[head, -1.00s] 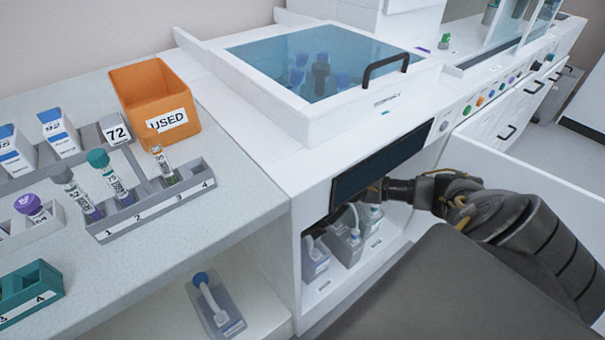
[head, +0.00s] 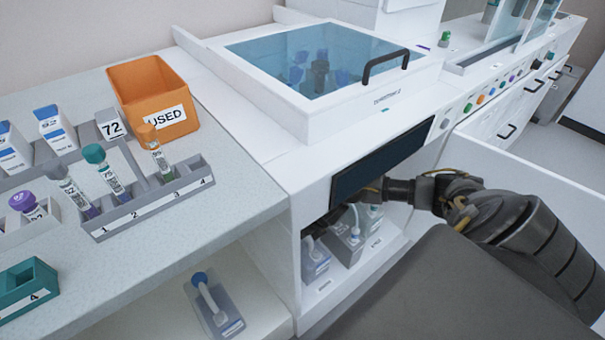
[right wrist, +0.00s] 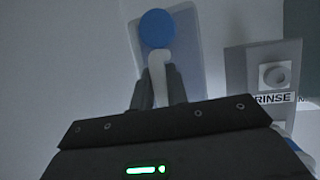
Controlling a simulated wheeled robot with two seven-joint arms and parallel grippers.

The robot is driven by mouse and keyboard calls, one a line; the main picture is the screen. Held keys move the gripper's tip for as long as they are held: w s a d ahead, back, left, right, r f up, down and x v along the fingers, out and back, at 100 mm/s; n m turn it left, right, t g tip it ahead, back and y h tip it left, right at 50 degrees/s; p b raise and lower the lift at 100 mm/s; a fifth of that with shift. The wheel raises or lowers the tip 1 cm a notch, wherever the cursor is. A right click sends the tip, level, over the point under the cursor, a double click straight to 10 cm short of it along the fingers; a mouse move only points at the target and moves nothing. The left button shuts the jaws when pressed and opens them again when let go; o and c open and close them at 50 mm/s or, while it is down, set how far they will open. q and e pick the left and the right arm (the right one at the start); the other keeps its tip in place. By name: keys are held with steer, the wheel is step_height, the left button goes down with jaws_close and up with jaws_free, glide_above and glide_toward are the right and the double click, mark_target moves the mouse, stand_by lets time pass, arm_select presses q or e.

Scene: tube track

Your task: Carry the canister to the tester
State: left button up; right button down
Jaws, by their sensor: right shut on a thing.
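In the right wrist view my right gripper (right wrist: 161,80) is shut on the white handle of a canister (right wrist: 188,55) with a blue round cap. In the head view my right arm reaches into the open bay of the white tester (head: 290,220), under its dark panel (head: 380,160). The gripper is mostly hidden there. Grey canisters stand in the bay: one at the left (head: 316,264), one in the middle (head: 346,250) and one behind at the right (head: 371,219). I cannot tell surely which one is held or whether it is lifted. My left gripper is out of view.
A canister marked RINSE (right wrist: 262,80) stands close right of the held one. Another blue-capped canister (head: 215,308) is on the low shelf at left. The counter holds a vial rack (head: 150,208) and an orange USED bin (head: 150,95). An open white door or drawer (head: 530,175) is near my arm.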

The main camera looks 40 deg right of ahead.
steer(key=shift+w, duration=0.1)
steer(key=c, duration=1.3)
jaws_free()
steer(key=shift+s+f, duration=0.2)
steer(key=shift+r, duration=0.15)
